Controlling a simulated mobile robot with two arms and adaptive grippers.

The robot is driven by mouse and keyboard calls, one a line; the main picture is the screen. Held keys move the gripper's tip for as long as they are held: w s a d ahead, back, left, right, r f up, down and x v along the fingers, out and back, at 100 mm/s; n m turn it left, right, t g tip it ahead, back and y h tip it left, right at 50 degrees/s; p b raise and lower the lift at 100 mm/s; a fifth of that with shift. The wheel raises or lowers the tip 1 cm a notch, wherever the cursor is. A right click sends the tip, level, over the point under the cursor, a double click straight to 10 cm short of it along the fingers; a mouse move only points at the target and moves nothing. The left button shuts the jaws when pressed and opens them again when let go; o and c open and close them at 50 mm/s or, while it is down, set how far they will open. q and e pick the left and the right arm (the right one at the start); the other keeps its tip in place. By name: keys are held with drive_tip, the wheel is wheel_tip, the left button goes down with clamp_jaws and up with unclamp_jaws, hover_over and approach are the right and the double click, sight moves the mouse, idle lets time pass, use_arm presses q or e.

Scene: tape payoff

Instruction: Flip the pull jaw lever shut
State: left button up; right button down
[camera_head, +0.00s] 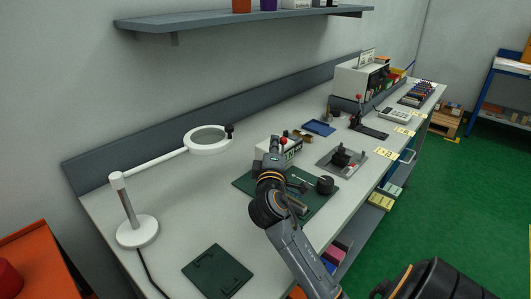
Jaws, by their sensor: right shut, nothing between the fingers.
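My right gripper (274,145) is at the end of the arm that rises from the bottom, in front of a small white box with a display (291,147). Its fingers are small here and look shut and empty. Further back, a black lever with a red knob (359,97) stands upright on a dark base plate (372,131); it may be the pull jaw lever, but I cannot tell for sure. My gripper is apart from it, to its left and nearer. A grey plate fixture with a black top (341,156) lies between them. My left gripper is out of view.
The long bench (190,225) holds a green mat (323,203) with a black round part (325,184), a ring magnifier lamp (208,139), a dark green plate (217,271) and a blue tray (318,127). A shelf (220,22) hangs above. The bench's left half is mostly clear.

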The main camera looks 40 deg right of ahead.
drive_tip(key=shift+s+f, duration=0.1)
drive_tip(key=shift+s, duration=0.35)
drive_tip(key=shift+s+d+f+b, duration=0.15)
drive_tip(key=shift+s+d+b, duration=0.05)
drive_tip(key=shift+s+b, duration=0.4)
drive_tip(key=shift+s+f+m, duration=0.25)
drive_tip(key=shift+s+m, duration=0.05)
drive_tip(key=shift+s, duration=0.05)
drive_tip(key=shift+m+h, duration=0.4)
drive_tip(key=shift+s+d+f+b, duration=0.1)
drive_tip(key=shift+s+f+b, duration=0.2)
drive_tip(key=shift+s, duration=0.4)
drive_tip(key=shift+s+d+f+b, duration=0.15)
drive_tip(key=shift+s+f, duration=0.3)
drive_tip(key=shift+s, duration=0.3)
drive_tip(key=shift+s+f+b, duration=0.25)
drive_tip(key=shift+s+f, duration=0.1)
drive_tip(key=shift+s, duration=0.35)
drive_tip(key=shift+f, duration=0.1)
